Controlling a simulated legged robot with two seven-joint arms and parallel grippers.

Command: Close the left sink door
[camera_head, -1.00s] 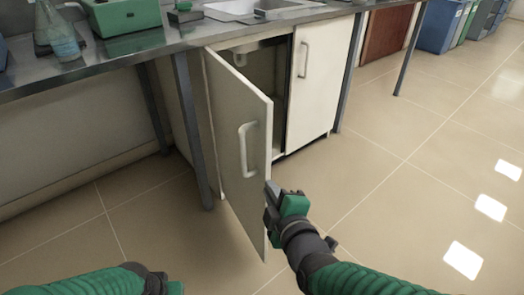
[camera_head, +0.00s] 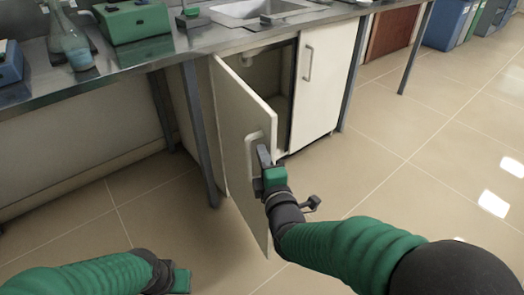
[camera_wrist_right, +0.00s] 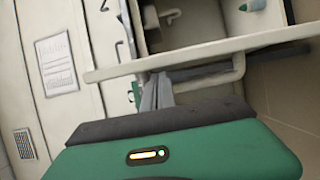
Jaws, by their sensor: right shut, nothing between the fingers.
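The left sink door (camera_head: 236,135) is a pale panel standing open, swung out from the cabinet under the sink. Its white handle (camera_head: 251,143) is on the outer face, partly hidden by my right gripper. My right gripper (camera_head: 264,158) is at the handle, near the door's free edge, shut with nothing between its fingers. Whether it touches the handle is unclear. In the right wrist view the grey fingers (camera_wrist_right: 157,92) are beside the door's pale edge (camera_wrist_right: 205,58). My left gripper (camera_head: 180,281) is low at the left; its fingers are not clear.
The right sink door (camera_head: 321,80) is closed. The sink (camera_head: 260,10) is set in the metal worktop (camera_head: 140,62), with a glass flask (camera_head: 72,40) and a green box (camera_head: 131,20) on it. A table leg (camera_head: 197,135) stands left of the open door. Floor to the right is clear.

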